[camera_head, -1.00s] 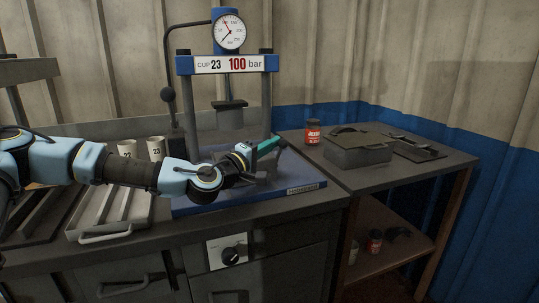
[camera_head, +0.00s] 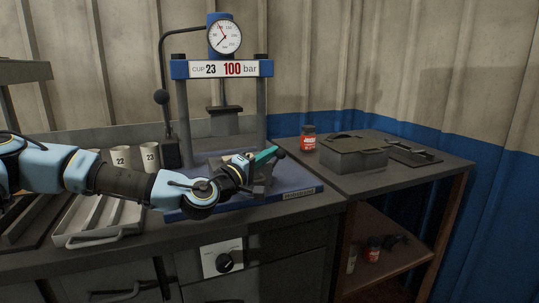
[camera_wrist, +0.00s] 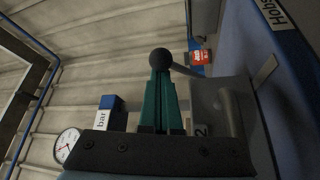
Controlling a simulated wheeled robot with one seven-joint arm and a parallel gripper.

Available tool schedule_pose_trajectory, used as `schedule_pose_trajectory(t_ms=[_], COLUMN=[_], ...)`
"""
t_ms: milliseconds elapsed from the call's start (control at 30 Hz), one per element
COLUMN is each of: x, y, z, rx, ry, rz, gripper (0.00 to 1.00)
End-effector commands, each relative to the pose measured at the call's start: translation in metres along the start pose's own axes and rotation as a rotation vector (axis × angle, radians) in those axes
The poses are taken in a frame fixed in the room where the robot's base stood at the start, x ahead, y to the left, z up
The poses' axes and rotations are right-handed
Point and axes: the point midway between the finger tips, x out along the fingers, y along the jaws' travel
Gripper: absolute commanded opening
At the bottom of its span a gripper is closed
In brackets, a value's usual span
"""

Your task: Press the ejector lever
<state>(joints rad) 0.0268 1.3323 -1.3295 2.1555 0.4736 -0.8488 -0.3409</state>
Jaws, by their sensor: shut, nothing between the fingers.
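A lever with a black ball knob (camera_wrist: 160,58) shows in the wrist view; its thin rod runs right toward a grey block (camera_wrist: 212,108). I take it for the ejector lever. The teal fingers of my gripper (camera_wrist: 161,78) are shut and empty, with their tips at the knob. I cannot tell whether they touch it. In the head view my gripper (camera_head: 266,156) is low over the right part of the blue press base (camera_head: 302,188). The lever cannot be made out there. A grey fixture (camera_head: 262,180) on the base is partly hidden by my wrist.
The press has a sign (camera_head: 222,69) reading "CUP 23 100 bar" and a gauge (camera_head: 225,37). Numbered cups (camera_head: 150,157) stand behind my arm. A red jar (camera_head: 308,138) and grey box (camera_head: 354,158) are on the right table.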

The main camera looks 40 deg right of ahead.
Motion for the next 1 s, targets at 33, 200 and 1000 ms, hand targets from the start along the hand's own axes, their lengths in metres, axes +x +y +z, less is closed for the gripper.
schedule_pose_trajectory(t_ms=[33,200,1000], x=[-0.001,-0.019,-0.108], y=[0.0,-0.002,0.0], z=[0.0,0.0,0.0], rx=[0.0,0.0,-0.001], ry=[-0.001,0.0,0.0], rz=[0.0,0.0,0.0], gripper=[0.0,0.0,0.0])
